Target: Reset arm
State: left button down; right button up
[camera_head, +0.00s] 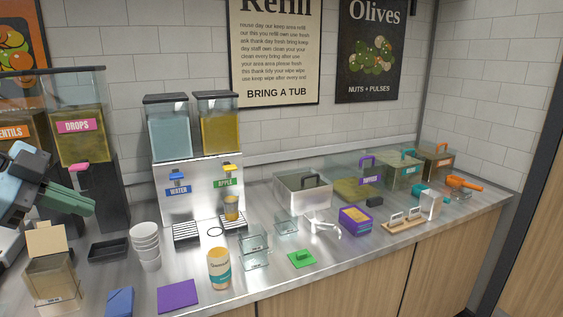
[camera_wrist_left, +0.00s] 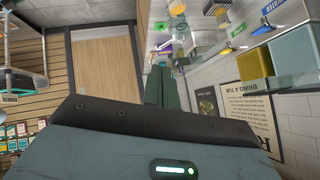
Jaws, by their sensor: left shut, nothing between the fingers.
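My left gripper (camera_head: 80,203) comes in from the left edge in the head view, in front of the drops dispenser. Its green fingers are together and hold nothing. In the left wrist view the fingers (camera_wrist_left: 165,87) show closed, with the counter turned on its side beyond them. The gripper is raised above the counter and appears clear of things on it. My right gripper is not in view.
The steel counter (camera_head: 185,275) holds a drink dispenser (camera_head: 190,150), stacked white cups (camera_head: 146,243), a patterned cup (camera_head: 219,268), a brown box (camera_head: 52,280), a black tray (camera_head: 108,248), and clear bins at the right. The drops dispenser (camera_head: 80,140) stands behind my left gripper.

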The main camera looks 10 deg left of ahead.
pick_arm(q)
jog(key=w+a+f+n+t, duration=0.1)
jog(key=w+a+f+n, duration=0.1)
jog(key=f, duration=0.7)
jog(key=w+a+f+n, duration=0.2)
jog(key=f, duration=0.6)
jog(key=s+f+n+y, duration=0.1)
jog(key=s+f+n, duration=0.1)
jog(key=f, duration=0.8)
jog(key=s+f+n+y, duration=0.1)
jog(key=s+f+n, duration=0.15)
jog(key=f, duration=0.85)
jog(key=s+d+f+n+y, duration=0.1)
jog(key=s+d+f, duration=0.4)
jog(key=s+f, duration=0.15)
jog(key=s+d+f+n+y, duration=0.1)
jog(key=s+d+f, duration=0.4)
jog(key=f, duration=0.3)
jog(key=s+d+f, duration=0.4)
jog(key=s+d, duration=0.5)
jog(key=d, duration=0.2)
jog(key=shift+s+n+t, duration=0.25)
jog(key=shift+n+t, duration=0.05)
jog(key=shift+n, duration=0.05)
